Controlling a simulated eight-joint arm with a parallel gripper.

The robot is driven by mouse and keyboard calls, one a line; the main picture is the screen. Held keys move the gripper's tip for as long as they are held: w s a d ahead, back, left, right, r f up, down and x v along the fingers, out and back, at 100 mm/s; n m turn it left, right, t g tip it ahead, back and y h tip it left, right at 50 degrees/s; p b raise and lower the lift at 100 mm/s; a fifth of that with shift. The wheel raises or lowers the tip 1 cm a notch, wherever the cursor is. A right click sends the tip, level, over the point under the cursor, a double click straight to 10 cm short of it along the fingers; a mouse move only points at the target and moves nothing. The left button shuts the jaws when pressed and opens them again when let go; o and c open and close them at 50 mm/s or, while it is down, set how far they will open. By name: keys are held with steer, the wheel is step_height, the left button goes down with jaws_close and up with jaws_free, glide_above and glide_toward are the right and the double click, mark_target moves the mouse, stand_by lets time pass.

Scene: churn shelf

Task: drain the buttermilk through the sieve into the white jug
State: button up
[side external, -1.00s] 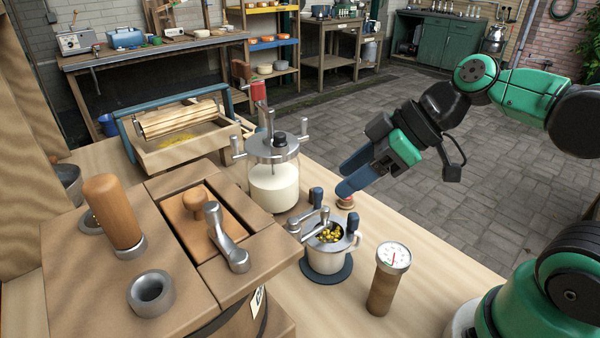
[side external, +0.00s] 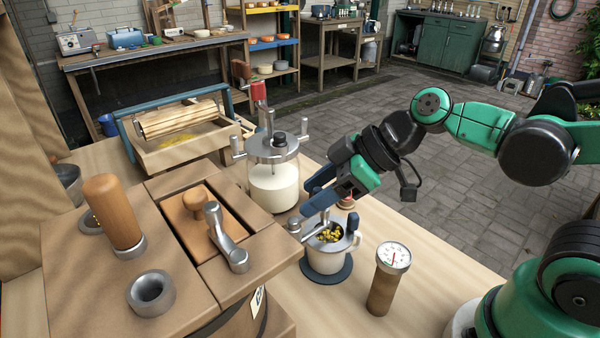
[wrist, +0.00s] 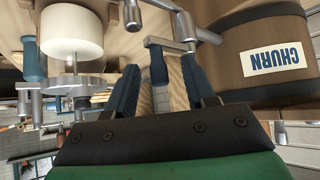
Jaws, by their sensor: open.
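The white jug (side external: 326,261) stands on a dark round mat (side external: 334,273) beside the churn (side external: 215,318). Yellow grains (side external: 329,235) lie at its top, where the sieve sits; the sieve's mesh is hard to make out. My gripper (side external: 308,199) is open just above and behind the jug. In the wrist view its blue fingers stand on either side of a blue-grey handle (wrist: 159,72) with a metal fitting by the churn, apart from it as far as I can tell. Buttermilk is not clearly visible.
A glass separator jar (side external: 274,188) with white content stands close behind my gripper. A dial thermometer (side external: 387,278) stands right of the jug. The churn's wooden lid (side external: 95,265) carries a wooden handle (side external: 114,212). The table (side external: 440,270) is clear to the right.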

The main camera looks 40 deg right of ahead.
jaws_close()
steer(key=shift+s+m, duration=0.15)
steer(key=shift+m, duration=0.15)
steer(key=m+h, duration=0.1)
steer(key=s+m+t+h, duration=0.1)
steer(key=shift+a+m, duration=0.2)
steer(key=shift+m, duration=0.1)
steer(key=m+h, duration=0.2)
steer(key=m, duration=0.1)
steer(key=s+a+m+h, duration=0.1)
steer(key=m+h, duration=0.2)
steer(key=s+a+m+h, duration=0.1)
steer(key=m+h, duration=0.1)
steer(key=m, duration=0.1)
steer(key=shift+s+a+m+t+h, duration=0.1)
steer(key=shift+s+m+t+h, duration=0.1)
steer(key=shift+m+t+h, duration=0.15)
steer(key=shift+m, duration=0.25)
